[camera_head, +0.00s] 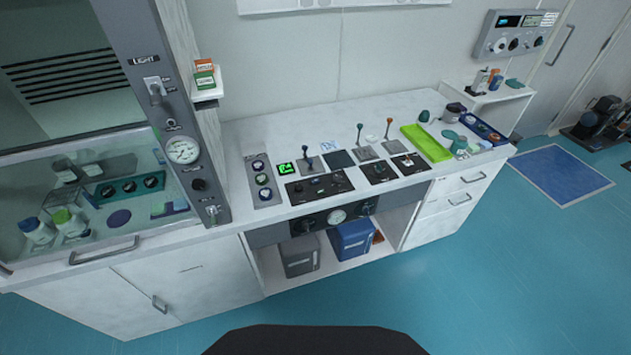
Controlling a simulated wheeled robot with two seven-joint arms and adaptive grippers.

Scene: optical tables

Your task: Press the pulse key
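No control in the head view can be read as the pulse key; labels on the counter are too small. The white counter (237,137) carries a wide black panel (337,183) with small knobs. To its right are a second black panel (379,171) and a third (410,164) with a small pale part on it. A grey strip (251,173) with round dials and a small green-lit display (286,168) lie at the left of these. Neither gripper is in view.
A glass-fronted cabinet (137,65) with a gauge stands at the left. A bright green tray (426,143) and small items lie at the counter's right. Grey (300,258) and blue (352,241) bins sit in the opening below. The floor (480,300) in front is clear.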

